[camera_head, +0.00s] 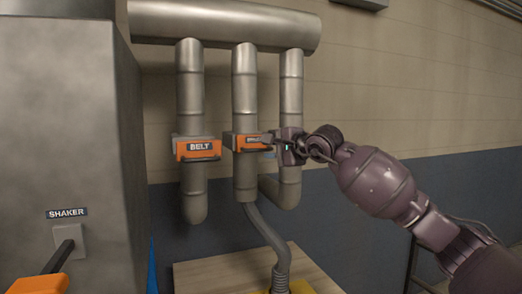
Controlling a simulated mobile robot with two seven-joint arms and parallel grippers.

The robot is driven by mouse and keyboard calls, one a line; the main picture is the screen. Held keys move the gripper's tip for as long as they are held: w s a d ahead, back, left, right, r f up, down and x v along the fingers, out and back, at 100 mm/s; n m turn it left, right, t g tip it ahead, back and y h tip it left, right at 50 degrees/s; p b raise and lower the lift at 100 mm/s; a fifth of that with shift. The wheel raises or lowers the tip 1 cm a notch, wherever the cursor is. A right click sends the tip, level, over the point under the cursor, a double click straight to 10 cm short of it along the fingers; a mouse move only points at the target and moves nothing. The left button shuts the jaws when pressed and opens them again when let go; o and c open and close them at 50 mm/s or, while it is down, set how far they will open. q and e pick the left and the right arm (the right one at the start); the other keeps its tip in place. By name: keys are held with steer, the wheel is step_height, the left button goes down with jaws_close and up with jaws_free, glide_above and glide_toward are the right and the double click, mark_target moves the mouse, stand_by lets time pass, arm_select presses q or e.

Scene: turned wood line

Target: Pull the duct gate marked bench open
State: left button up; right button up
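An orange duct gate (240,142) sits on the middle vertical pipe. Its small label is partly hidden and I cannot read it for sure. A dark handle bar (255,150) runs along its front. My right gripper (274,147) reaches in from the right and is at the right end of this gate, in front of the right pipe. Its fingers are small and dark, so I cannot tell whether they are open or shut on the handle. Another orange gate marked BELT (199,148) is on the left pipe. My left gripper is out of view.
The pipes hang from a thick horizontal duct (225,24). A grey cabinet marked SHAKER (75,130) with an orange-ended lever (40,284) stands at left. A flexible hose (268,232) drops past a wooden top (215,275). Free space lies below my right arm.

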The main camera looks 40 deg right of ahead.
mark_target(262, 150)
steer(key=shift+x, duration=2.2)
jaws_close()
